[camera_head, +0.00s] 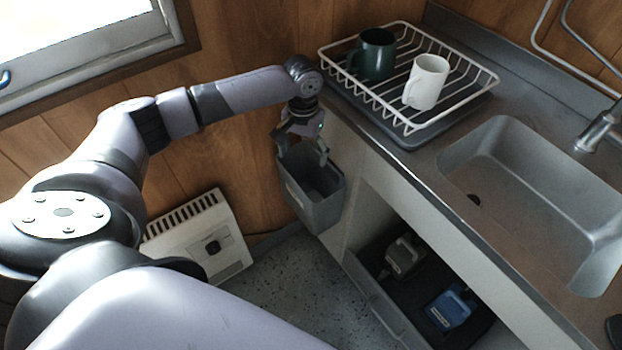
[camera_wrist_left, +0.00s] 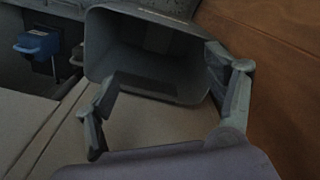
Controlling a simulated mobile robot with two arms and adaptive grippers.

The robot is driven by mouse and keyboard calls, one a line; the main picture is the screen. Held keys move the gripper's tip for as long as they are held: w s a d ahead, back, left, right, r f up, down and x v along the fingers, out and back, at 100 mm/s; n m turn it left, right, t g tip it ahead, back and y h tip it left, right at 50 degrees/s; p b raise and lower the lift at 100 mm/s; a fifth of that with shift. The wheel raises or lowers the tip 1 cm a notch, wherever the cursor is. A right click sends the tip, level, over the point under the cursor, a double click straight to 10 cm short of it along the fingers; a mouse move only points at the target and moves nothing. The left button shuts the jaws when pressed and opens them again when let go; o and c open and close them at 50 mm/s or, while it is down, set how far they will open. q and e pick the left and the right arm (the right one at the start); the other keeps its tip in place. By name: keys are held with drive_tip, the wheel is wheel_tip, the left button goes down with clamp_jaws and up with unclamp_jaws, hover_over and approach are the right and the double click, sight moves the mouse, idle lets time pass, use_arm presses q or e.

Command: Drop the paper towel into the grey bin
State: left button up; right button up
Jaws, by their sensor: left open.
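The grey bin (camera_head: 318,207) hangs on the end of the counter's cabinet, below the dish rack, with its mouth upward. My left gripper (camera_head: 304,150) is above the bin, its fingers pointing down at the mouth. In the left wrist view the bin (camera_wrist_left: 93,45) lies beyond the fingertips, and the left gripper (camera_wrist_left: 160,68) is open with nothing seen between its fingers. The inside of the bin is dark there. I cannot make out a paper towel in either view. My right gripper is not in view.
A white dish rack (camera_head: 408,126) holds a dark green mug (camera_head: 375,56) and a white mug (camera_head: 427,82) on the counter, right of the bin. A steel sink (camera_head: 545,190) is farther right. Bottles (camera_head: 450,308) stand under the counter. A white heater (camera_head: 190,225) is left below.

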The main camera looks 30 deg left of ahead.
use_arm(q)
wheel_tip(320, 180, up, 11)
idle(0.3)
